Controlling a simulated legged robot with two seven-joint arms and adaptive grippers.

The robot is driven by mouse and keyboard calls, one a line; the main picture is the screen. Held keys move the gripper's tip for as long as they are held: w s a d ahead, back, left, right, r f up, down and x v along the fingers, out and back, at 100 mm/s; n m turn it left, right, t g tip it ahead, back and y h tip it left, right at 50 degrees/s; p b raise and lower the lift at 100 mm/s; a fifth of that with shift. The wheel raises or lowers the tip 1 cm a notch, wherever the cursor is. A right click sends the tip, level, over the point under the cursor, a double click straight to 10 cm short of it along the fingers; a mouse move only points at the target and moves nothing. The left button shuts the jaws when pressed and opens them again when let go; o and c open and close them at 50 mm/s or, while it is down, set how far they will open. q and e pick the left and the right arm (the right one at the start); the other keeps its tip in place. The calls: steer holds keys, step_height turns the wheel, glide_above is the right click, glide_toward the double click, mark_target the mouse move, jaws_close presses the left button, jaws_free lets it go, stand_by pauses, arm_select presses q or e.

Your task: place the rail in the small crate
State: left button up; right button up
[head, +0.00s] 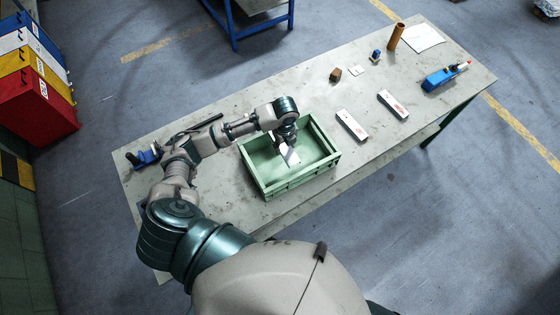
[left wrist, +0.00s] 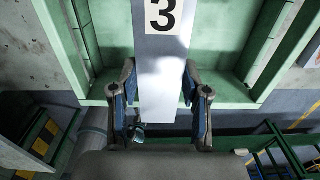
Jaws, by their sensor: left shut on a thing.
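The rail (head: 291,156) is a flat light grey bar. In the left wrist view the rail (left wrist: 162,95) carries a white label with a black 3. My left gripper (head: 284,139) is shut on it, with one finger on each side of the bar in the left wrist view (left wrist: 160,72). The small crate (head: 317,174) is green and open at the top, on the table. The gripper and rail are over its opening; whether the rail touches the crate floor I cannot tell. The crate wall also shows in the left wrist view (left wrist: 228,92). My right gripper is not in view.
On the grey table (head: 230,110), two white bars (head: 352,125) (head: 392,104) lie right of the crate. A blue vise-like item (head: 147,155) stands at left.

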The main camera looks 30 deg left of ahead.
arm_select(q)
glide_above(282, 164)
steer(key=d, duration=0.1)
step_height(282, 164, down, 7)
steer(key=shift+f, duration=0.2)
steer(key=shift+a+f, duration=0.2)
steer(key=shift+f, duration=0.1)
steer(key=f, duration=0.4)
steer(key=shift+a+f, duration=0.35)
steer(key=shift+a, duration=0.05)
steer(key=shift+d, duration=0.15)
steer(key=shift+d+r, duration=0.1)
steer(key=shift+d, duration=0.3)
steer(key=o, duration=1.1)
steer(key=shift+o, duration=0.6)
steer(key=shift+a, duration=0.2)
steer(key=shift+a+r, duration=0.15)
steer(key=shift+a, duration=0.1)
step_height(282, 164, up, 5)
steer(key=shift+w+d+f, duration=0.1)
steer(key=r, duration=0.6)
steer(key=shift+d, duration=0.25)
steer(key=shift+a+r, duration=0.15)
steer(key=shift+r, duration=0.35)
steer(key=shift+a, duration=0.1)
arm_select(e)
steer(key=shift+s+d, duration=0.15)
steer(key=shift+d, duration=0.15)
